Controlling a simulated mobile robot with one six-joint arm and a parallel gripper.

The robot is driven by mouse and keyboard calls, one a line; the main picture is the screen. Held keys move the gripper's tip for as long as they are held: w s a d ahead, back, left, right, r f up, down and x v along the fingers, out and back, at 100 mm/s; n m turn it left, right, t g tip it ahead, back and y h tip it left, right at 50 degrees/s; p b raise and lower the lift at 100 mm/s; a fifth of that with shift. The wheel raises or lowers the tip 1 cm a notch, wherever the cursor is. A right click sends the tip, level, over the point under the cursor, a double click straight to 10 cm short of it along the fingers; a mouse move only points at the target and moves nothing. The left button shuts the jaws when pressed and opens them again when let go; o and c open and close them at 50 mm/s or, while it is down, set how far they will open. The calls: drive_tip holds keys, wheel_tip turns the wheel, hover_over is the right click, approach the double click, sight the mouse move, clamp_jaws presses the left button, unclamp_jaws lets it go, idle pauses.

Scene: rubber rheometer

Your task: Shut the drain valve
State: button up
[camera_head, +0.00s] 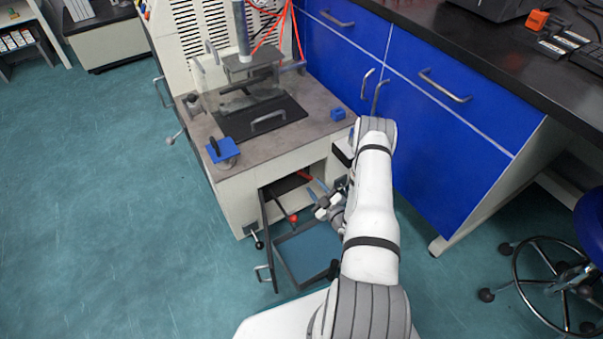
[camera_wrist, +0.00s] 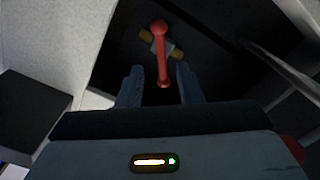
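The drain valve shows in the wrist view as a red lever (camera_wrist: 162,60) with a round hub, on a brass-ended fitting (camera_wrist: 177,54) inside a dark compartment. The lever points down the picture, across the line of the fitting. My gripper (camera_wrist: 160,78) is open, with one finger to each side of the lever's near end and a gap on both sides. In the head view my gripper (camera_head: 322,203) is at the open lower compartment of the machine. Two red parts show there, one inside (camera_head: 304,175) and one lower (camera_head: 292,217); I cannot tell which is the lever.
A blue-bottomed tray (camera_head: 305,256) lies low in front of the compartment, beside an open door (camera_head: 266,232). The machine's worktop (camera_head: 290,135) is above my gripper. Blue cabinets (camera_head: 440,100) stand to the right. The floor (camera_head: 110,210) at left is clear.

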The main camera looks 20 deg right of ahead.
sight(307, 177)
drive_tip(key=w+b, duration=0.1)
drive_tip(key=w, duration=0.2)
drive_tip(key=w+a+b, duration=0.1)
drive_tip(key=w, duration=0.2)
drive_tip(key=shift+w+a, duration=0.2)
drive_tip(key=shift+w, duration=0.1)
clamp_jaws()
